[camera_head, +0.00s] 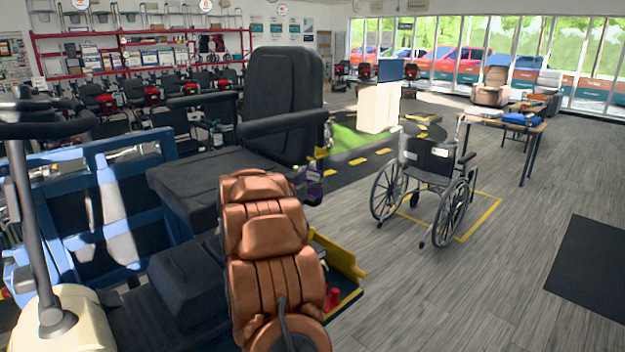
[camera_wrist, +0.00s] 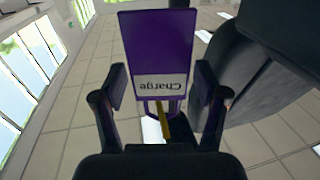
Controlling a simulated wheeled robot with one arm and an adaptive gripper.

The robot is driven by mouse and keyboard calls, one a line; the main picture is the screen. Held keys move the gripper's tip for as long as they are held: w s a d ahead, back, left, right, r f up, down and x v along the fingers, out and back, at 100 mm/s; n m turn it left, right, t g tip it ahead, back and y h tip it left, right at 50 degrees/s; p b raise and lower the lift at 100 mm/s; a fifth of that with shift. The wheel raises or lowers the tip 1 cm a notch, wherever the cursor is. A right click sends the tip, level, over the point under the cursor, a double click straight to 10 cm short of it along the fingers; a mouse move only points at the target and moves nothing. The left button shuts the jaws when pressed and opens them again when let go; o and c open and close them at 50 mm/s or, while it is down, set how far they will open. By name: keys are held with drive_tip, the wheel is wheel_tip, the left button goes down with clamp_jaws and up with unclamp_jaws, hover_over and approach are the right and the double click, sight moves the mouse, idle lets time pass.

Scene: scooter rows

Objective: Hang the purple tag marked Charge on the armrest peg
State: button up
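The purple tag (camera_wrist: 147,45) shows in the wrist view, with a pale band reading "Charge" upside down. A purple loop is at its lower end. A yellow peg (camera_wrist: 163,122) runs at that loop; I cannot tell for sure whether the loop is around it. My gripper (camera_wrist: 161,88) is open, its two dark fingers on either side of the tag, with a clear gap at the right finger. In the head view the tag (camera_head: 313,186) is small, beside the scooter seat below the armrest (camera_head: 290,124). The gripper there is mostly hidden behind my copper-coloured arm.
The scooter's black seat back (camera_head: 283,85) stands close to my arm and the tag. A blue frame (camera_head: 100,205) is at the left. A wheelchair (camera_head: 428,180) stands to the right on open wood floor. A table (camera_head: 505,120) is farther back.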

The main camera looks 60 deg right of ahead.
drive_tip(key=shift+o, duration=0.8)
drive_tip(key=a, duration=1.2)
drive_tip(key=shift+w, duration=0.4)
